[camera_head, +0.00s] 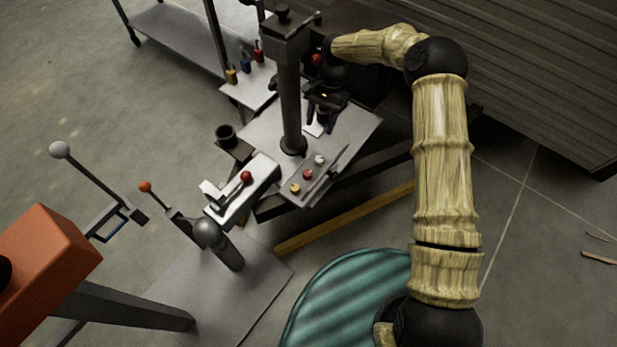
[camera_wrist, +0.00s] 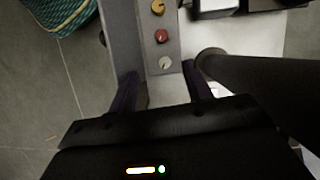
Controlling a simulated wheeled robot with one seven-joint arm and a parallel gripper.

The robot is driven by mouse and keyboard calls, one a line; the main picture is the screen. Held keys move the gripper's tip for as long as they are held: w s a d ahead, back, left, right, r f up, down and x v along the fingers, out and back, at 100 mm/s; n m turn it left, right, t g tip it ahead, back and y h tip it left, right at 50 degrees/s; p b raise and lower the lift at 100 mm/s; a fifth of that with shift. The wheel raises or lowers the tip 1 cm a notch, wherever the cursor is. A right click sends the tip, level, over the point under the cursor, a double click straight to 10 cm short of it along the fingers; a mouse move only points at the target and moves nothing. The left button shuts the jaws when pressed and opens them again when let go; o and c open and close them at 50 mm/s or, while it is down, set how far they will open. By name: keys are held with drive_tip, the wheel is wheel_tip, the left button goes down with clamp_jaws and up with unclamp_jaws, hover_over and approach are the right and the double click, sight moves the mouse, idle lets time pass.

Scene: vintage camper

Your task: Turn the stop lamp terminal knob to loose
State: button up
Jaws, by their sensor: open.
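A grey terminal strip (camera_head: 318,184) carries three round knobs in a row: yellow (camera_head: 295,188), red (camera_head: 307,174) and white (camera_head: 320,160). No label is readable, so I cannot tell which is the stop lamp knob. The wrist view also shows the yellow (camera_wrist: 158,8), red (camera_wrist: 162,36) and white (camera_wrist: 165,64) knobs. My gripper (camera_head: 320,122) is open with its fingers pointing down, behind the white knob in the head view. In the wrist view my gripper's fingertips (camera_wrist: 160,72) appear either side of the white knob's line, with nothing visible between them; the height gap is unclear.
A dark upright post (camera_head: 290,105) stands close beside my gripper on the light plate (camera_head: 357,124). A red-knobbed lever (camera_head: 246,177) sits left of the strip. Small coloured items (camera_head: 245,63) stand on a shelf behind. A teal ribbed cushion (camera_head: 345,300) is in front.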

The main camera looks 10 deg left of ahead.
sight(308, 172)
drive_tip(key=shift+a+f, duration=0.2)
drive_tip(key=shift+f, duration=0.25)
drive_tip(key=b+x, duration=0.3)
drive_tip(key=x, duration=1.4)
drive_tip(key=shift+s+f, duration=0.15)
drive_tip(key=c, duration=1)
